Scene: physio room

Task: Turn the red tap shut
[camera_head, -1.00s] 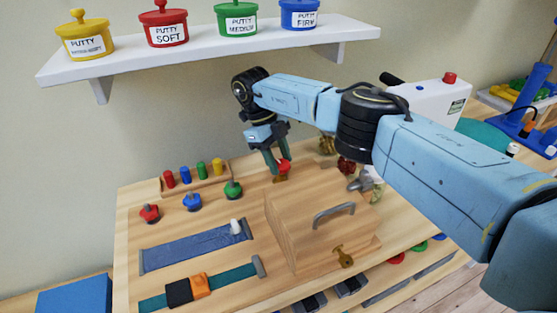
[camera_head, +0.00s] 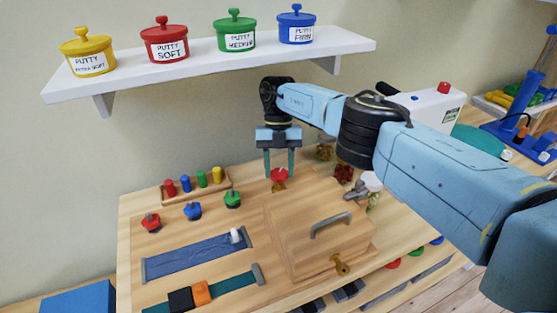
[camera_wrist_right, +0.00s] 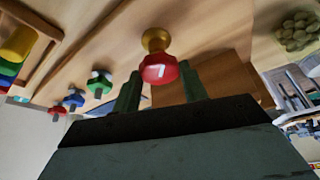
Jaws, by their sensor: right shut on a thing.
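The red tap (camera_head: 279,174) stands on a brass base at the back of the wooden activity board (camera_head: 180,283), just behind the wooden box. In the right wrist view the red tap (camera_wrist_right: 158,70) has a white mark on its face and its brass stem shows above it. My right gripper (camera_head: 280,172) reaches down from above and is shut on the tap, one finger on each side. In the right wrist view the right gripper's fingers (camera_wrist_right: 160,88) flank the red head. My left gripper is in neither view.
The wooden box (camera_head: 310,240) with a grey handle stands in front of the tap. Red (camera_head: 151,222), blue (camera_head: 192,210) and green knobs (camera_head: 232,199) line up to its left. A peg rack (camera_head: 195,188) sits behind them. A shelf (camera_head: 215,60) with putty tubs hangs above.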

